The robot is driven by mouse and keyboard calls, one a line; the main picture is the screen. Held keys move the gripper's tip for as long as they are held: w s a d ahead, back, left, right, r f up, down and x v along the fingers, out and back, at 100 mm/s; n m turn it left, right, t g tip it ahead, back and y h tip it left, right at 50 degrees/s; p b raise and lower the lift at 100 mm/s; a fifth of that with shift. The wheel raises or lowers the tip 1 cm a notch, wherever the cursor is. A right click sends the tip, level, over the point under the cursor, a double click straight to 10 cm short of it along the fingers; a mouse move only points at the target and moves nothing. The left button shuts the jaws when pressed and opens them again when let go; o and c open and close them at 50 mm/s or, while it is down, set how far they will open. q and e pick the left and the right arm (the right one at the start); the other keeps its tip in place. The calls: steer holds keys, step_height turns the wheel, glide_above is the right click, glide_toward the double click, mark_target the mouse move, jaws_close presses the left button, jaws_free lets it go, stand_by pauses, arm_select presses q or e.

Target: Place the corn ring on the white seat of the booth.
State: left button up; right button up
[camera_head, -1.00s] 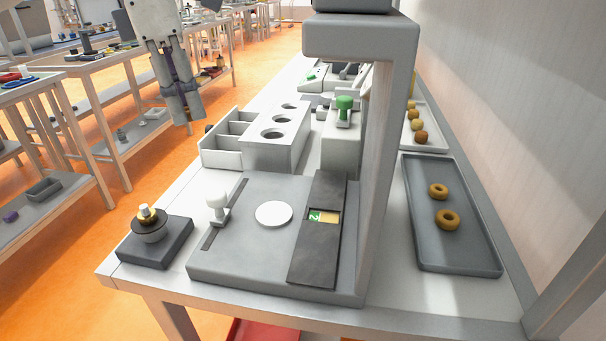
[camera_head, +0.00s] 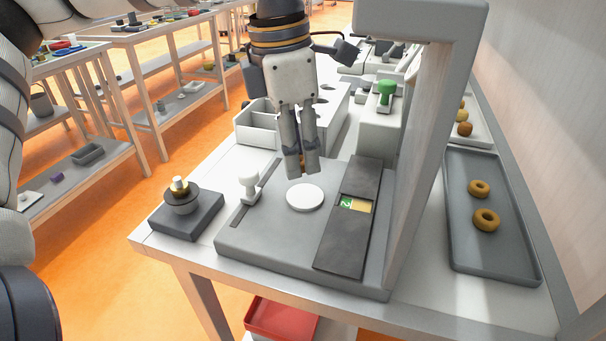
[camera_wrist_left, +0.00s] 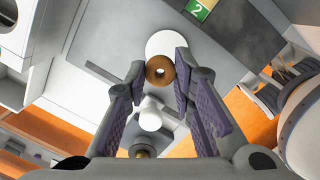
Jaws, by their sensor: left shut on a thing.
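My left gripper (camera_head: 303,172) is above the grey booth base (camera_head: 260,260), just behind the white seat in the head view. It is shut on a small brown ring, the corn ring (camera_wrist_left: 159,70), which shows between the fingertips in the left wrist view. In the head view the fingers mostly hide the ring. The white seat (camera_head: 305,196) is a flat round disc, bare on top. It also shows in the left wrist view (camera_wrist_left: 166,44), partly behind the ring and a finger. The ring appears above the seat's near edge there; the height gap cannot be told. My right gripper is not in view.
A white knobbed lever (camera_head: 249,184) stands left of the seat. A dark panel (camera_head: 345,225) with a green "2" window lies right, beside the booth's tall upright (camera_head: 405,170). A grey tray (camera_head: 490,255) with two rings lies further right. A bowl-like piece (camera_head: 181,198) sits left.

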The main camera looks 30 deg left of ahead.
mark_target(303, 171)
arm_select(q)
steer(key=shift+d+f, duration=0.25)
steer(key=shift+f, duration=0.1)
steer(key=shift+d+f, duration=0.15)
steer(key=shift+f, duration=0.75)
steer(key=shift+d+f, duration=0.1)
steer(key=shift+f, duration=0.75)
steer(key=shift+s+f, duration=0.1)
steer(key=o, duration=0.7)
steer(key=r, duration=0.8)
steer(key=s+a+r, duration=0.1)
steer(key=r, duration=0.3)
steer(key=shift+r, duration=0.1)
